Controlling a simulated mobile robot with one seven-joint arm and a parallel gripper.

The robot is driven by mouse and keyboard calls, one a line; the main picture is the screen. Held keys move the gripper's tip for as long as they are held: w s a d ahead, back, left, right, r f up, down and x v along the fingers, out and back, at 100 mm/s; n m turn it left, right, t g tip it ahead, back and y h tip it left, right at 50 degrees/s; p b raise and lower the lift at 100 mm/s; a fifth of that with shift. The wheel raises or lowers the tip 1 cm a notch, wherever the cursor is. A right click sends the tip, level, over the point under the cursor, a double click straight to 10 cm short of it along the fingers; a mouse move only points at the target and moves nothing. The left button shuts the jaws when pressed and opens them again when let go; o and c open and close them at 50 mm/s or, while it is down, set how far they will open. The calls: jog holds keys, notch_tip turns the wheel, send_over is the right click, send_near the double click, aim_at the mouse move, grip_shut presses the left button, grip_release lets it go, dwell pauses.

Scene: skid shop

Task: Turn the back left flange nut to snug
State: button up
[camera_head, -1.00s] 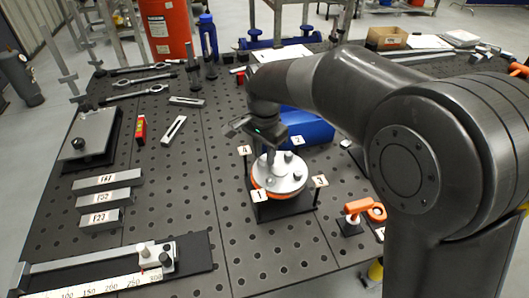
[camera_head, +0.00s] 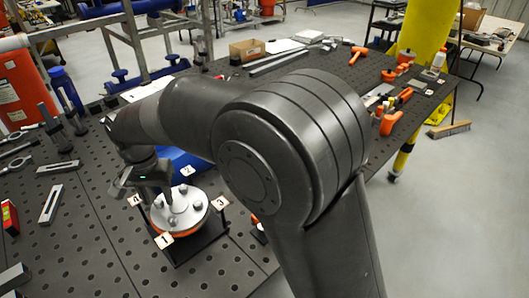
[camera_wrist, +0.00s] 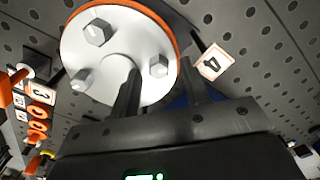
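The flange (camera_head: 187,217) is a pale round plate with an orange rim, on a dark stand on the perforated table. Hex nuts stand on it, and numbered tags surround it. Tag 4 (camera_head: 134,199) marks its back left. In the wrist view, the nut nearest tag 4 (camera_wrist: 158,66) shows between my fingertips; two other nuts (camera_wrist: 97,32) (camera_wrist: 82,80) are clear of them. My gripper (camera_wrist: 160,78) points down over the flange, fingers apart. I cannot tell whether a finger touches the nut. In the head view my gripper (camera_head: 168,203) partly hides the flange's back left.
A blue block (camera_head: 185,163) lies right behind the flange. Slotted bars (camera_head: 52,204) and a red tool (camera_head: 9,217) lie to the left. Orange-handled tools (camera_head: 390,122) lie at the right, beyond my arm. A cardboard box (camera_head: 246,50) stands at the back.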

aim_at(160, 199)
jog(key=n, duration=0.6)
jog(key=shift+w+a+f+n, duration=0.1)
jog(key=shift+w+a+n, duration=0.05)
jog(key=shift+n, duration=0.25)
jog(key=n, duration=0.3)
jog(key=shift+n, duration=0.4)
jog(key=n, duration=0.3)
jog(key=shift+s+a+n, duration=0.1)
jog(key=shift+s+n, duration=0.15)
jog(key=shift+n, duration=0.15)
notch_tip(160, 199, up, 11)
jog(key=d, duration=0.1)
jog(key=d+r+m+t, duration=0.1)
jog(key=d+m, duration=0.3)
jog(key=d, duration=0.9)
jog(key=d+r+m+t+y, duration=0.1)
jog(key=d+r+m, duration=0.2)
jog(key=d, duration=1)
jog(key=shift+s+d+m+t, duration=0.25)
jog(key=shift+m+t, duration=0.15)
jog(key=shift+m, duration=0.2)
